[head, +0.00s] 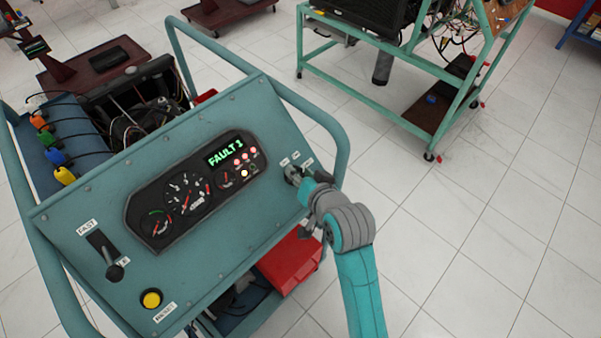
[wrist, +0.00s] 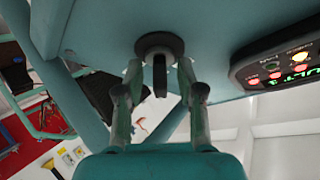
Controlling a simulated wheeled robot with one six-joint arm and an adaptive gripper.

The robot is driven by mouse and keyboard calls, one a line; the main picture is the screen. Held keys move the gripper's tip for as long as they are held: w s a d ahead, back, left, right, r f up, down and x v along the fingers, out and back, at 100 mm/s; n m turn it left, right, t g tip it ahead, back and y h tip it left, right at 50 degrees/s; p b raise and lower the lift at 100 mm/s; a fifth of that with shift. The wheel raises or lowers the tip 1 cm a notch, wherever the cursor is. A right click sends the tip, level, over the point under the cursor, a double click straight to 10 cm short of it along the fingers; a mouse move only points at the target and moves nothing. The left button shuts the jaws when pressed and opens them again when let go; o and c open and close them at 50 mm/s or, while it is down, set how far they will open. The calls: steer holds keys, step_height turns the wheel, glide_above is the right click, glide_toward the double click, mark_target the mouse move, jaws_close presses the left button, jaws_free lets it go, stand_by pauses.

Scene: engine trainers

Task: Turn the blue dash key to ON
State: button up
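The key switch sits at the right edge of the teal dash panel (head: 215,130), below small white labels (head: 296,155) too small to read. In the wrist view it is a round dark collar (wrist: 159,43) with a narrow, dark key (wrist: 160,78) sticking out; no blue shows on it. My gripper (head: 303,184) is at the switch and hides most of it in the head view. In the wrist view, its two fingers (wrist: 160,82) stand apart, one on each side of the key, with visible gaps. The gripper is open and holds nothing.
The gauge cluster (head: 195,190) shows green FAULT text and lit lamps; it also shows in the wrist view (wrist: 285,62). A lever (head: 105,255) and yellow button (head: 151,299) are on the panel's left. The frame tube (head: 335,135) curves close to my gripper. Floor at right is clear.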

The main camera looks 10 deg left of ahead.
steer(key=v, duration=1.2)
stand_by(0.4)
steer(key=s+d+f+m+t+h, duration=0.1)
steer(key=s+d+f+t+h, duration=0.25)
steer(key=s+d+f, duration=0.75)
steer(key=s+d+r+h, duration=0.1)
steer(key=s+d, duration=0.2)
steer(key=s, duration=0.7)
steer(key=s+d+r+n+h, duration=0.1)
steer(key=s+d, duration=0.3)
steer(key=s, duration=0.6)
steer(key=shift+r+t+h, duration=0.35)
steer(key=shift+r+h, duration=0.2)
steer(key=shift+r, duration=0.1)
steer(key=shift+a, duration=0.1)
stand_by(0.5)
